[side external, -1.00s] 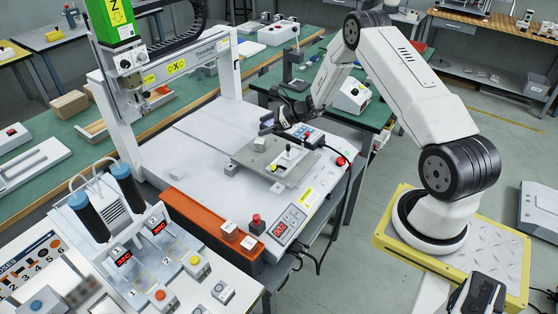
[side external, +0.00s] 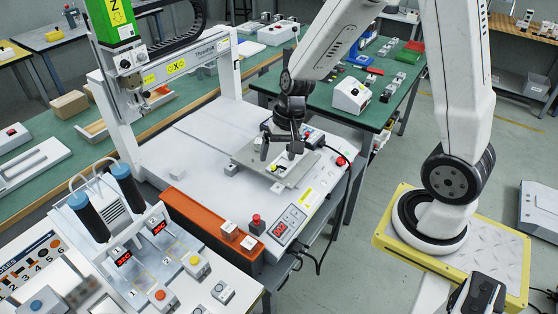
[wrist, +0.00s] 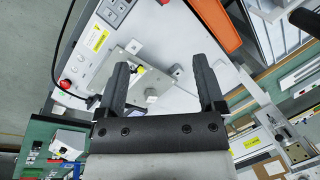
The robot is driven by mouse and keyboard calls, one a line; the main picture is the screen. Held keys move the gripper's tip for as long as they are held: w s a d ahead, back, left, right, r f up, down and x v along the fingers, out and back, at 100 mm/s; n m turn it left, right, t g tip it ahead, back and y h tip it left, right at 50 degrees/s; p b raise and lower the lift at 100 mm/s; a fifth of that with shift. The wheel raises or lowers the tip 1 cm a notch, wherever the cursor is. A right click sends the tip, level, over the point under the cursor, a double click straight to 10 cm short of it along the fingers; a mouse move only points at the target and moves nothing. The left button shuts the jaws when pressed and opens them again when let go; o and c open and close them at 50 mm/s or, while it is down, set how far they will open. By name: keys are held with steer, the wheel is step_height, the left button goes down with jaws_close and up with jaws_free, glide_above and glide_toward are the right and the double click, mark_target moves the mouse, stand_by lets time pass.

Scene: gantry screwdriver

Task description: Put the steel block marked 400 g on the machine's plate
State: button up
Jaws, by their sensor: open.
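The machine's plate (side external: 296,180) is a flat grey plate on the white machine bed, with a small fixture on it. My gripper (side external: 281,150) points down above the plate, open and empty. In the wrist view, a small steel block (wrist: 151,92) on the plate (wrist: 115,62) shows between my open fingers (wrist: 160,85), apart from them. I cannot read any 400 g mark.
Two light blocks (side external: 229,229) sit on the orange front rail (side external: 190,208). A control panel with a red button (side external: 257,220) stands to their right. A black cable (side external: 335,150) loops by the plate's right side.

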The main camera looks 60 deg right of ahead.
steer(key=s+a+r+n+t+h, duration=0.1)
steer(key=s+a+r+n+h, duration=0.1)
steer(key=s+n, duration=0.4)
steer(key=shift+s+r+n, duration=0.25)
steer(key=shift+n, duration=0.55)
